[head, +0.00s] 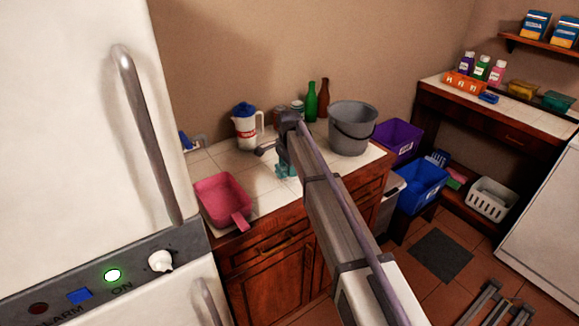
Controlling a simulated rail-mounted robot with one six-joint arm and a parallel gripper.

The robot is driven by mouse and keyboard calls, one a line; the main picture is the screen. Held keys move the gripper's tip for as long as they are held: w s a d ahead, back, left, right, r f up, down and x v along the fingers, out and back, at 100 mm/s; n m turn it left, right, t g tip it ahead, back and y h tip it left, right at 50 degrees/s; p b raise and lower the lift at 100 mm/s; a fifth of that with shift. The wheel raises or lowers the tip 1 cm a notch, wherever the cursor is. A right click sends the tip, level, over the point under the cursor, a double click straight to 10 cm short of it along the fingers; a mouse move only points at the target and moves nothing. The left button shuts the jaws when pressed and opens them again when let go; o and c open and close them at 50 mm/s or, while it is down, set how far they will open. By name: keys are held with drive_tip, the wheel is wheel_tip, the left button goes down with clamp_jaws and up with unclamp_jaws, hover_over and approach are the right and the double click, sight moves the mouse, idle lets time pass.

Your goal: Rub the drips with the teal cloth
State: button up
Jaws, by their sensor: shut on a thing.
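The teal cloth (283,170) shows as a small patch below my gripper (284,157), at the tiled counter top. My gripper is shut on the cloth, and my arm hides part of both. I cannot tell whether the cloth touches the tiles. No drips can be made out on the tiled counter (263,181); the area behind my arm is hidden.
A pink pan (222,197) lies at the counter's front left. A white and blue jug (246,130), a green bottle (311,101), a brown bottle (323,98) and a grey bucket (352,129) stand behind. Purple (399,139) and blue (422,188) crates are right.

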wheel_tip(320, 180, down, 4)
drive_tip(key=b, duration=0.3)
drive_tip(key=shift+r, duration=0.15)
drive_tip(key=shift+w+a+r, duration=0.1)
drive_tip(key=shift+w+a, duration=0.45)
drive_tip(key=shift+w, duration=0.2)
drive_tip(key=shift+w+a+r, duration=0.1)
drive_tip(key=shift+w+a, duration=0.45)
drive_tip(key=shift+w, duration=0.2)
drive_tip(key=shift+w+a, duration=0.1)
drive_tip(key=shift+a, duration=0.25)
drive_tip(key=shift+s+d, duration=0.75)
drive_tip(key=shift+d, duration=0.05)
drive_tip(key=shift+s+d, duration=0.7)
drive_tip(key=shift+s, duration=0.2)
wheel_tip(320, 180, up, 7)
drive_tip(key=p, duration=0.7)
drive_tip(key=shift+r+p, duration=0.2)
drive_tip(key=shift+p, duration=0.2)
drive_tip(key=shift+f, duration=0.1)
wheel_tip(320, 180, down, 6)
drive_tip(key=b, duration=0.6)
drive_tip(key=shift+w, duration=0.1)
